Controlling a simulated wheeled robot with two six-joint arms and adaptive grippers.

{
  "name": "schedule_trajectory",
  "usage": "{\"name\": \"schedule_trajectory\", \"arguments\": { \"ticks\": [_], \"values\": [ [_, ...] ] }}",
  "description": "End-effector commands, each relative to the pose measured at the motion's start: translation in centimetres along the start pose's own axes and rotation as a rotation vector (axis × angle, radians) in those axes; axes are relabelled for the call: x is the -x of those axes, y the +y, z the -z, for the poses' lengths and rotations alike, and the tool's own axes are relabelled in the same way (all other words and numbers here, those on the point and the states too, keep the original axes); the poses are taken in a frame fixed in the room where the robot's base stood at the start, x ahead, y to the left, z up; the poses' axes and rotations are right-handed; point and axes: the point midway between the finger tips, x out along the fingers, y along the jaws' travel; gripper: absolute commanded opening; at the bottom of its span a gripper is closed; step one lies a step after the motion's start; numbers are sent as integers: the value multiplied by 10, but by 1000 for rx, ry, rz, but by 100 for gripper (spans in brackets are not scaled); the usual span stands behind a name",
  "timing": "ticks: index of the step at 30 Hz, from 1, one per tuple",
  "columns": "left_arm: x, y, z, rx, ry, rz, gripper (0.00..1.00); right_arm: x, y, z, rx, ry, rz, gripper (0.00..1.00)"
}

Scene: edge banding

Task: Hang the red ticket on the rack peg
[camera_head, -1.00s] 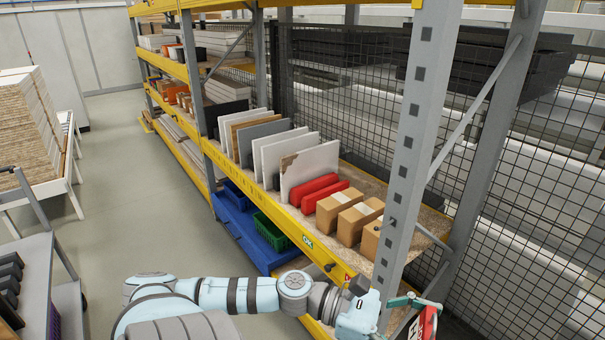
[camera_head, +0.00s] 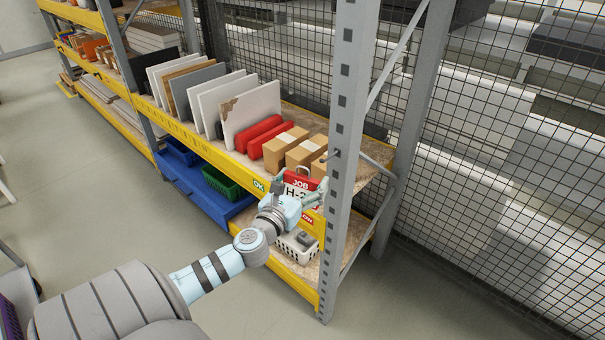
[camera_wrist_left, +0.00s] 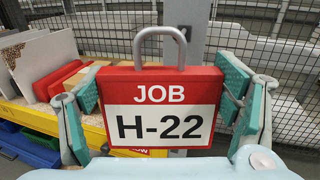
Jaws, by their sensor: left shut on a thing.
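The red ticket (camera_head: 299,181) has a white panel reading H-22 under the word JOB, and a grey loop on top. My left gripper (camera_head: 300,198) is shut on it, with a teal finger pad at each side. In the left wrist view the ticket (camera_wrist_left: 165,78) is upright, facing the camera, its loop free above the fingers. A small dark peg (camera_head: 336,154) sticks out of the grey rack upright (camera_head: 344,200), slightly above and right of the ticket in the head view. The loop and peg look apart; their depth gap is unclear. My right gripper is not in view.
Cardboard boxes (camera_head: 285,144), red parts (camera_head: 262,132) and leaning panels (camera_head: 250,112) fill the shelf behind the yellow beam (camera_head: 205,148). A light basket (camera_head: 298,246) stands below the ticket. Wire mesh (camera_head: 480,170) closes the back. The floor in front is clear.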

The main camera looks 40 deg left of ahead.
Motion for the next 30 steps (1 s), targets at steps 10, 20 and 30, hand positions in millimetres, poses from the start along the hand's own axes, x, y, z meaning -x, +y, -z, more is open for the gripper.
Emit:
{"name": "schedule_trajectory", "arguments": {
  "ticks": [10, 20, 30],
  "values": [
    [-28, -8, 2, 2, -2, 2, 68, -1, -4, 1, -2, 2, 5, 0],
    [-56, -17, 5, 2, -1, 4, 68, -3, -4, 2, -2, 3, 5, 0],
    [-86, -25, 6, 2, -2, 5, 68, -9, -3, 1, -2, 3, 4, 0]
  ]
}}
